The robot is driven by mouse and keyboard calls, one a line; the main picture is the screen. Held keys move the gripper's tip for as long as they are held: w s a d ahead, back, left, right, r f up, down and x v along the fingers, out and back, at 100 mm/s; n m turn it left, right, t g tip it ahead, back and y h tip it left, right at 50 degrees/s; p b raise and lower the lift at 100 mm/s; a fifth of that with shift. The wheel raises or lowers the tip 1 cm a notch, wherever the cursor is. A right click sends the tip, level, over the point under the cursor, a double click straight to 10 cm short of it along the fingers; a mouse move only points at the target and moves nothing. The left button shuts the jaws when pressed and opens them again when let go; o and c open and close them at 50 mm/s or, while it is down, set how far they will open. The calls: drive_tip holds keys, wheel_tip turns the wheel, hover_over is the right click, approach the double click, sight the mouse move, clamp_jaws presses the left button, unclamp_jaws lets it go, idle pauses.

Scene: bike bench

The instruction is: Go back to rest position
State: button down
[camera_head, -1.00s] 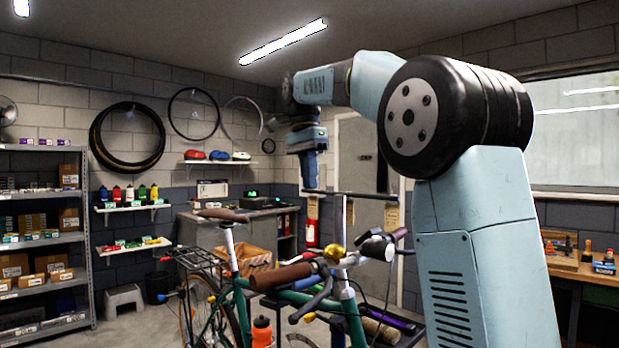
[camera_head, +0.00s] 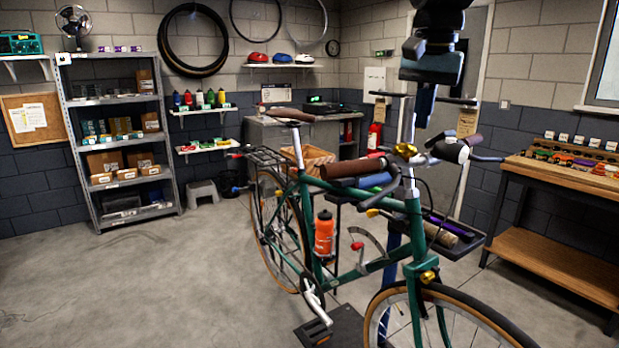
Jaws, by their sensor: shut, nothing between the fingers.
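My gripper (camera_head: 424,118) hangs at the upper right of the head view, pointing down, with its dark wrist above it. It is shut and holds nothing. It appears in front of the top of the repair stand (camera_head: 405,122), near its crossbar; I cannot tell the gap in depth. The rest of my arm is mostly above the picture's edge.
A grey shelf rack (camera_head: 112,215) with boxes stands at the left. A wooden bench (camera_head: 560,252) stands at the right. A grey cabinet (camera_head: 270,132) and small wall shelves are behind. The concrete floor (camera_head: 170,275) at the left front is clear.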

drive_tip(key=s+d+f+n+t, duration=0.3)
drive_tip(key=s+f+n, duration=0.3)
drive_tip(key=s+f, duration=0.9)
wheel_tip(320, 180, down, 2)
drive_tip(key=shift+f+t, duration=0.1)
drive_tip(key=shift+t, duration=0.3)
